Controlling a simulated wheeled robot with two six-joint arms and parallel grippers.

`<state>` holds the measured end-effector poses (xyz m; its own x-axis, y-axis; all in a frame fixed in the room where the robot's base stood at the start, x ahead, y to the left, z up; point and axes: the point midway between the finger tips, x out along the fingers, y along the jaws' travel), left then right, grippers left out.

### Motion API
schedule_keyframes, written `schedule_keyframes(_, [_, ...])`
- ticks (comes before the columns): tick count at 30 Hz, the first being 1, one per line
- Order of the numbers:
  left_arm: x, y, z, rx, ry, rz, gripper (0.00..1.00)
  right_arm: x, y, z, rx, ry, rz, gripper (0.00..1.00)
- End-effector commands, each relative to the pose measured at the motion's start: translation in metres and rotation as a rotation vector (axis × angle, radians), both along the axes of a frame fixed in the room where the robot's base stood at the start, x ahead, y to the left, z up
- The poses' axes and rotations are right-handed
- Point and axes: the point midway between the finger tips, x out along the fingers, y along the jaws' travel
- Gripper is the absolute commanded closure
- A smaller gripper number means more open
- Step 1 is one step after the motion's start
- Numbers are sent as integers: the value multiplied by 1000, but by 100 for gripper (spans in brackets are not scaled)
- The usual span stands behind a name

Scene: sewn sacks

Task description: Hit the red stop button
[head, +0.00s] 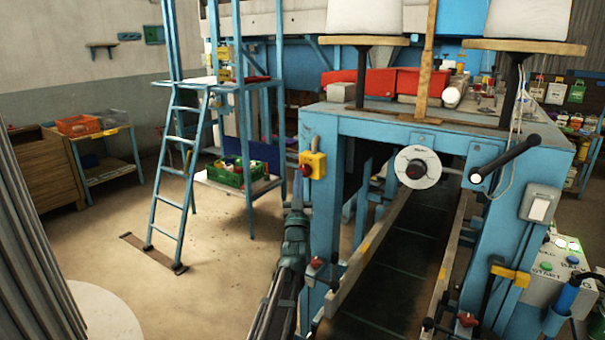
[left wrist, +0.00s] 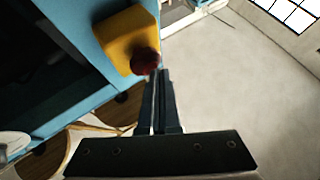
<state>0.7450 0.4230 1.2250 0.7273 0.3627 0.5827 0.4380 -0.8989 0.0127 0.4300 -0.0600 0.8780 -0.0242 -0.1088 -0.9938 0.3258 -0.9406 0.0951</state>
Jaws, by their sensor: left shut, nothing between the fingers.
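The red stop button (head: 306,170) sits on a yellow box (head: 317,163) on the blue machine frame's front left post. In the left wrist view the dark red button (left wrist: 145,61) stands out from the yellow box (left wrist: 118,38). My left gripper (head: 298,178) is shut and empty, pointing up beside the button in the head view. In the left wrist view its closed fingertips (left wrist: 160,73) are right next to the button's lower right side. I cannot tell whether they touch it. My right gripper is not in view.
The blue machine frame (head: 385,127) carries a roller and a crank handle. A control box (head: 556,285) with a green button stands at the right. A blue ladder (head: 173,170) and a green crate (head: 236,174) on a shelf stand behind. The floor (head: 215,280) left of my arm is open.

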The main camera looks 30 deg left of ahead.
Motion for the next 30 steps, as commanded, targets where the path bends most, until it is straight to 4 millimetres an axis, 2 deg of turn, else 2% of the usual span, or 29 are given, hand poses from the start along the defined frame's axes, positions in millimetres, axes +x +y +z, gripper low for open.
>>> schedule_keyframes(19, [6,0,0,0,0,0,100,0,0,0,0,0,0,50])
schedule_keyframes(30, [-10,1,0,1,1,1,100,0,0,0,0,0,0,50])
